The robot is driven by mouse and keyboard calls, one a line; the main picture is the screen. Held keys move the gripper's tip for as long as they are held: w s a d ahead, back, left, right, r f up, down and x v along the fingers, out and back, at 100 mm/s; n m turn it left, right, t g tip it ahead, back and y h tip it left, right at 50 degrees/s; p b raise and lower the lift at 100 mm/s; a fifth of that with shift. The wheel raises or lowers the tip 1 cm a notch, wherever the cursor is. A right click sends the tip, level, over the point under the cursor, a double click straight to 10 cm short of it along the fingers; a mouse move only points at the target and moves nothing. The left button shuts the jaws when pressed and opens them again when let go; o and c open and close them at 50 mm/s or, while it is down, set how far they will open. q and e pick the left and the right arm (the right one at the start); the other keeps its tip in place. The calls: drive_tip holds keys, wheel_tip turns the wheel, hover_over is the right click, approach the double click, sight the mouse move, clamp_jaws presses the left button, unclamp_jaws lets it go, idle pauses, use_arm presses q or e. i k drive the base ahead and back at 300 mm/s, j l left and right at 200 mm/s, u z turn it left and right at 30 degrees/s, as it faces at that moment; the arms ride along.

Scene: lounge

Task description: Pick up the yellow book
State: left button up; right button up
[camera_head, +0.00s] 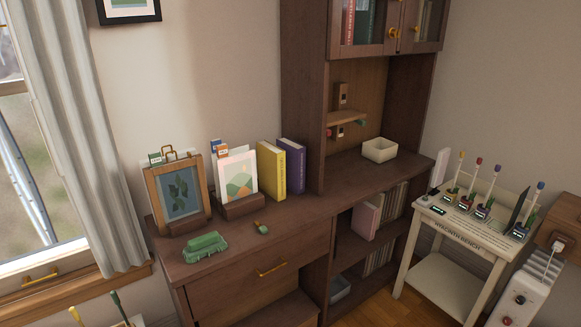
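The yellow book (271,170) stands upright on top of the brown wooden cabinet, near the wall. A purple book (292,167) stands upright close beside it on the right. Neither of my grippers shows in the head view.
The cabinet top (300,212) is bare in front of the books. A green object (205,247), a small green-ended item (260,228) and a leaf picture frame (178,192) stand or lie left of there. A cream bin (380,149) and white bench (450,235) are right.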

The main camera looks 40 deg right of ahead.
sight(271, 159)
drive_tip(key=i+l, duration=0.25)
drive_tip(key=i, duration=0.25)
drive_tip(key=i+l, duration=0.2)
drive_tip(key=i, duration=0.25)
drive_tip(key=z, duration=2)
